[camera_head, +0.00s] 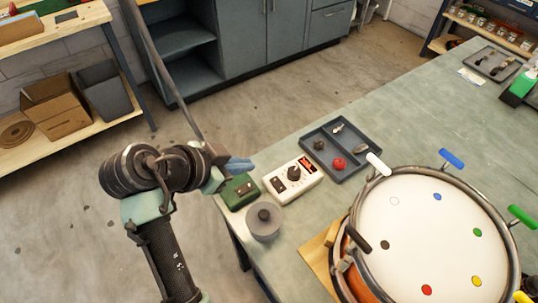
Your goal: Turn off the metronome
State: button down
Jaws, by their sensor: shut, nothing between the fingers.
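A white box (302,186) with a black dial, a dark switch-like patch and a lit red display lies near the bench's left edge; it looks like the metronome. The red display glows, but its figures are too small to read. My gripper (243,165) is shut and empty, with bluish fingers pointing right. In the picture it appears just above and left of the white box, over the far end of a small green box (240,191). I cannot tell its height or whether it touches anything.
A dark tray (336,176) with a red item and small parts lies behind the white box. A drum (430,235) with coloured keys fills the right.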

jog(key=shift+s+m+g, duration=0.3)
jog(key=shift+s, duration=0.4)
jog(key=p, duration=0.1)
send_over(277, 178)
jog(key=s+a, duration=0.2)
jog(key=s, duration=0.1)
notch_tip(277, 178, down, 6)
jog(key=f, duration=0.1)
jog(key=shift+w+d+f, duration=0.1)
jog(key=shift+w+f, duration=0.1)
jog(key=shift+f, duration=0.35)
jog(key=shift+w+d+f, duration=0.1)
jog(key=shift+w+f, duration=0.05)
jog(key=shift+f, duration=0.4)
jog(key=shift+w+a+f, duration=0.15)
jog(key=shift+f, duration=0.75)
